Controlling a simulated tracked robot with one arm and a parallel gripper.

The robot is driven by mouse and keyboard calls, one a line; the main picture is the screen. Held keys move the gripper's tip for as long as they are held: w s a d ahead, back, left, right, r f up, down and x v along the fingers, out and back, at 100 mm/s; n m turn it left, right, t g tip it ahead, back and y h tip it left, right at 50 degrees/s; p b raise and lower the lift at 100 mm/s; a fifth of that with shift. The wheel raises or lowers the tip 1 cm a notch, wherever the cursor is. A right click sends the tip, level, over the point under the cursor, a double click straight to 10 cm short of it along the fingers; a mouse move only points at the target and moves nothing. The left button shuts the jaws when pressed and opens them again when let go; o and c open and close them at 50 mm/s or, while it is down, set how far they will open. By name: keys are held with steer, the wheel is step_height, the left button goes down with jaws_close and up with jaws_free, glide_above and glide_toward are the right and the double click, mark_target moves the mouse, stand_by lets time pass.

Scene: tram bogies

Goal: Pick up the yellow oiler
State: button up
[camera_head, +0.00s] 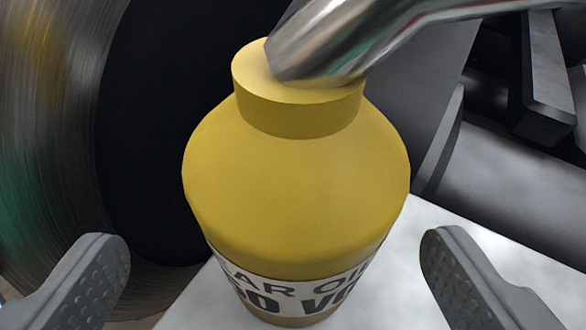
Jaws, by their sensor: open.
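The yellow oiler (297,195) stands upright in the middle of the view, close in front of me. It has a yellow cap, a shiny metal spout (350,38) running up to the upper right, and a white label with black letters low on its body. My gripper (275,275) is open, with one grey finger at the lower left and one at the lower right. The oiler is between and beyond the fingertips, with a visible gap on each side.
The oiler stands on a pale surface (415,212). A large round metal wheel (45,150) with a dark centre fills the left side behind it. Dark beams (545,80) and a grey cylindrical part (510,185) lie behind on the right.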

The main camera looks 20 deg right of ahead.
steer(key=x, duration=0.3)
steer(key=b+x, duration=0.1)
steer(key=shift+d+f, duration=0.35)
steer(key=shift+f, duration=0.05)
steer(key=shift+w+d, duration=0.1)
steer(key=shift+w, duration=0.25)
steer(key=c, duration=1.3)
steer(key=shift+c, duration=0.2)
